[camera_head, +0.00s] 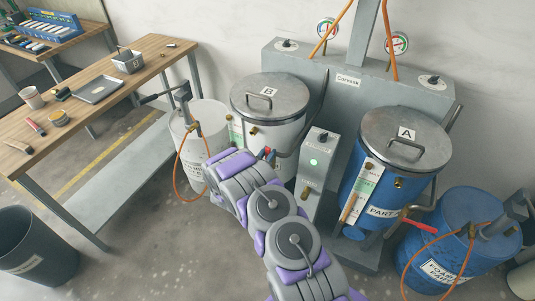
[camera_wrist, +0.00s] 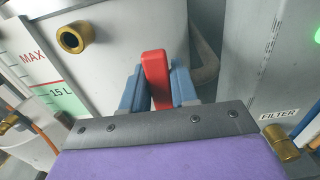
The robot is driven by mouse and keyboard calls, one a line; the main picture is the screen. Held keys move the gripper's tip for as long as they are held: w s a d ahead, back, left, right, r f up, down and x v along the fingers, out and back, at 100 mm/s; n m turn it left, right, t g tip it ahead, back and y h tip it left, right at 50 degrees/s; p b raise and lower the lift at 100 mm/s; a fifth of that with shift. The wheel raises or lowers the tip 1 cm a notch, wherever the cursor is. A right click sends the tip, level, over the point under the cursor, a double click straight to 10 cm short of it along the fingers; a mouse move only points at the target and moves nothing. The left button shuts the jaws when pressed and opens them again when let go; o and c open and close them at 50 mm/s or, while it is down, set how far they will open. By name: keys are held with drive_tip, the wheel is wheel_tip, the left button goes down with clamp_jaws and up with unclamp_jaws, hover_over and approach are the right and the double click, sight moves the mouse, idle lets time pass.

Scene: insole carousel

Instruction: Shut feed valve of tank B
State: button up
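Tank B (camera_head: 285,135) is the pale tank with a metal lid marked B, left of centre in the head view. Its wall (camera_wrist: 125,45) fills the upper wrist view. The red feed valve handle (camera_wrist: 156,68) stands up between the blue fingers of my gripper (camera_wrist: 158,90). Both fingers appear to touch its sides. In the head view my gripper (camera_head: 268,158) is in front of the lower part of tank B, and my arm hides much of it. The valve body is hidden behind my gripper.
Blue tank A (camera_head: 345,200) stands to the right, with its own red handle (camera_head: 420,227) below. A grey filter box (camera_head: 319,160) with a green light is between the tanks. A pale drum (camera_head: 205,115) stands left, a blue drum (camera_head: 450,245) right. A wooden bench (camera_head: 110,85) is further left.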

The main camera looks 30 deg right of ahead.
clamp_jaws()
